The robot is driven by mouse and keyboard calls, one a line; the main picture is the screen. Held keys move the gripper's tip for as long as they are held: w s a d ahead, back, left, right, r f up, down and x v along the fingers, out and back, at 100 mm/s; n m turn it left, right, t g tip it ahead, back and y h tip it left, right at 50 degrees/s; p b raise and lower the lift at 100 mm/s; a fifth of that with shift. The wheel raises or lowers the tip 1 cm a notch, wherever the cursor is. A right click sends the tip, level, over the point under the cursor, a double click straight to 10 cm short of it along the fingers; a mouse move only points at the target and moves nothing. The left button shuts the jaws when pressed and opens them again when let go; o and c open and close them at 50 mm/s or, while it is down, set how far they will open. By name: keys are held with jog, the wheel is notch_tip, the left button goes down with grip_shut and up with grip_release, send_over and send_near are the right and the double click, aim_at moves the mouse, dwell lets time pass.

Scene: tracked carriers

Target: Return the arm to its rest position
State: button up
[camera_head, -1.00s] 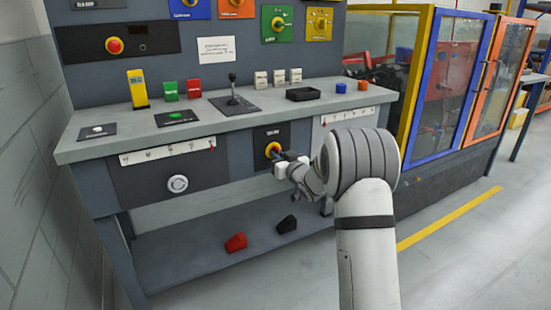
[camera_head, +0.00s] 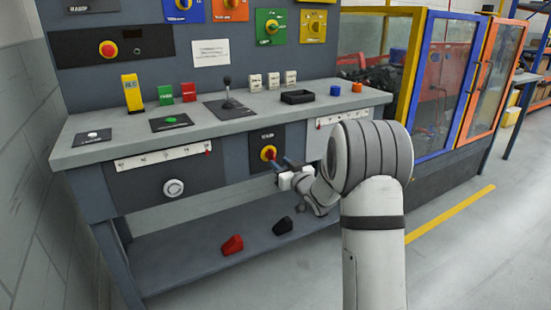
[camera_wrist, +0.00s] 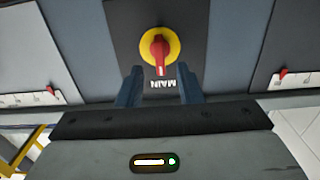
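My gripper (camera_head: 283,165) is in front of the workbench's front panel, near a red rotary knob on a yellow disc (camera_head: 268,153). In the wrist view the two dark fingers of my gripper (camera_wrist: 160,88) stand apart with nothing between them. The red knob with its yellow disc (camera_wrist: 159,48) lies beyond the fingertips there, on a dark plate marked MAIN. A gap shows between fingers and knob in the head view. My arm (camera_head: 372,215) reaches in from the lower right.
The bench top (camera_head: 130,140) carries a joystick (camera_head: 227,95), a black tray (camera_head: 297,97) and several coloured blocks. A red pedal (camera_head: 232,245) and a black pedal (camera_head: 283,226) lie on the lower shelf. A blue-framed door (camera_head: 440,90) is at right. Floor at the lower right is open.

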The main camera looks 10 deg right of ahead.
jog(key=shift+v, duration=1.25)
jog(key=s+d+r+m+g+h+p, duration=0.1)
jog(key=s+r+m+g+h+p, duration=0.15)
jog(key=s+r+p, duration=0.6)
jog(key=s+r+m+g+h+p, duration=0.1)
jog(key=s+r+g+h+p, duration=0.3)
jog(key=r+p, duration=0.6)
jog(key=s+a+r+g+p, duration=0.1)
jog(key=s+r+p, duration=0.3)
jog(key=s, duration=0.6)
jog(key=s+a+r+g+p, duration=0.2)
jog(key=s+r+g+p, duration=0.2)
jog(key=s, duration=0.5)
jog(key=s+a+r+g+p, duration=0.1)
jog(key=s+r+g+p, duration=0.2)
jog(key=s+p, duration=0.3)
jog(key=s+r+y, duration=0.1)
jog(key=s, duration=0.3)
jog(key=shift+s+a+r, duration=0.3)
jog(key=shift+s+r, duration=0.05)
jog(key=shift+r, duration=0.05)
